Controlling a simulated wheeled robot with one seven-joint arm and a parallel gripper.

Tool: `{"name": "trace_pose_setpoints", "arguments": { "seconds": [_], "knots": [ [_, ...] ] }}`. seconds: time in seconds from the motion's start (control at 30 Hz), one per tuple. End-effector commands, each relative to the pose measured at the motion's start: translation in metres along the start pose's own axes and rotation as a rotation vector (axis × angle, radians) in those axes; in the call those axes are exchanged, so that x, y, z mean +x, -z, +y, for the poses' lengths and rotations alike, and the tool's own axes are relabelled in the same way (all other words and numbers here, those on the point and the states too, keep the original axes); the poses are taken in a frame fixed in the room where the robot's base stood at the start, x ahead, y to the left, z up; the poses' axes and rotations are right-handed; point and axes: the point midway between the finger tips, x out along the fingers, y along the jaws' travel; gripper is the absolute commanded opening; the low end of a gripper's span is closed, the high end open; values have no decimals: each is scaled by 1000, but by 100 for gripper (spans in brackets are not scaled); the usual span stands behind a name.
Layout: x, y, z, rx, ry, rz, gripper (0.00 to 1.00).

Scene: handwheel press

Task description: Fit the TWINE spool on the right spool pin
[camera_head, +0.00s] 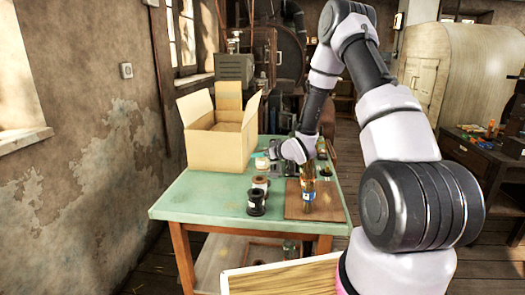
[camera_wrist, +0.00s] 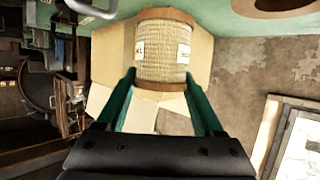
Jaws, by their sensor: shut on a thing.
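A spool of straw-coloured twine (camera_wrist: 163,52) with brown end flanges and white labels fills the space between the green fingers of my gripper (camera_wrist: 160,84) in the wrist view. My gripper is shut on it. In the head view my gripper (camera_head: 276,151) is over the green table, just right of the cardboard box, and the held spool is hard to make out there. I cannot make out the right spool pin in either view.
An open cardboard box (camera_head: 217,140) stands at the back left of the green table (camera_head: 195,197). A black spool (camera_head: 256,204) and a brown-topped spool (camera_head: 261,184) stand near the front.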

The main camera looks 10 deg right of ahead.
Motion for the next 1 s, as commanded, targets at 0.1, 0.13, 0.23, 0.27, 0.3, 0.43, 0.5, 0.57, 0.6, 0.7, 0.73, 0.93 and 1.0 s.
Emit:
{"name": "trace_pose_setpoints", "arguments": {
  "seconds": [0.1,0.13,0.23,0.27,0.3,0.43,0.5,0.57,0.6,0.7,0.73,0.93,1.0],
  "knots": [
    [4,-10,0,1,0,-1,8],
    [5,-12,0,1,1,-1,8],
    [8,-19,-1,1,1,-1,8],
    [9,-22,-1,1,1,-2,8],
    [10,-25,-1,1,1,-2,8],
    [14,-34,0,1,1,-1,8],
    [16,-39,0,1,0,0,8],
    [18,-43,0,1,-1,-1,8],
    [19,-46,0,1,-1,-1,8],
    [21,-51,0,0,-1,0,8],
    [21,-52,0,0,-1,0,8],
    [24,-57,0,0,0,0,8],
    [24,-58,0,0,0,0,8]
  ]
}}
